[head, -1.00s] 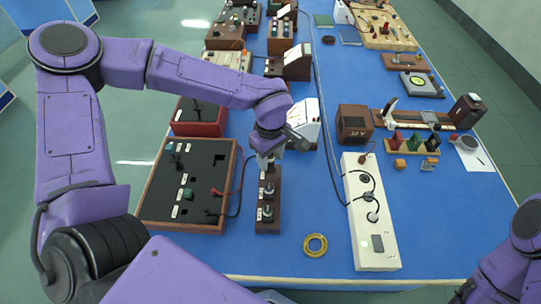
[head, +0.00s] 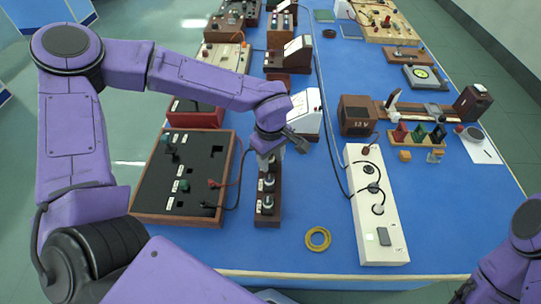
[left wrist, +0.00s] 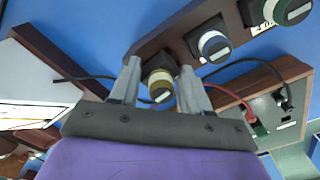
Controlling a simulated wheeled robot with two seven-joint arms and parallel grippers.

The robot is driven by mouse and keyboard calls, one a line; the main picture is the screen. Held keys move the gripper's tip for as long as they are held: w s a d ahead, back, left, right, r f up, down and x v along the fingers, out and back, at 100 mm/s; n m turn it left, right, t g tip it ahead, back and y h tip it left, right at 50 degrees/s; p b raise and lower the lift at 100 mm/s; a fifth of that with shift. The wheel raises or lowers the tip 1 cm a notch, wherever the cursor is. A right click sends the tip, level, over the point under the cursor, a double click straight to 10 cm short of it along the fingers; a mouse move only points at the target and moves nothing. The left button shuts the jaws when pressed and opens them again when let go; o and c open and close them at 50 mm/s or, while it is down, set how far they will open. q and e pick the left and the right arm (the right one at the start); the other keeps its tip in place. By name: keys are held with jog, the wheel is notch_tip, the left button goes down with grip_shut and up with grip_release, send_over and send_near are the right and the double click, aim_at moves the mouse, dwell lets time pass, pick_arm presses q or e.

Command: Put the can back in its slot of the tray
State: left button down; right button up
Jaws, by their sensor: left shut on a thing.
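My left gripper (head: 267,158) points down over the far end of the narrow dark wooden tray (head: 267,221). In the left wrist view its two pale fingers (left wrist: 158,80) are shut on a dark can with a yellowish ring and light end (left wrist: 160,90). This can is at the tray's end, (left wrist: 143,52) in line with the others; I cannot tell whether it is seated in its slot. Two other cans stand in the tray, one with a blue ring (left wrist: 213,46) and one with a greenish ring (left wrist: 290,10). The gripper hides the held can in the head view.
A black panel box (head: 190,165) with leads lies left of the tray. A white instrument box (head: 370,215) stands to the right, and a yellow ring (head: 317,239) lies between. A white-faced meter (head: 307,115) stands behind the gripper. Blue table is clear around the ring.

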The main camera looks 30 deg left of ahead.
pick_arm(q)
jog(key=shift+s+a+f, duration=0.1)
jog(key=shift+s+f, duration=0.2)
jog(key=shift+f, duration=0.2)
jog(key=shift+c, duration=2.3)
grip_release()
jog(key=shift+w, duration=0.1)
jog(key=shift+w+a, duration=0.1)
jog(key=shift+w, duration=0.15)
jog(key=shift+r, duration=0.1)
notch_tip(320, 180, up, 10)
jog(key=shift+r, duration=0.2)
jog(key=shift+r, duration=0.1)
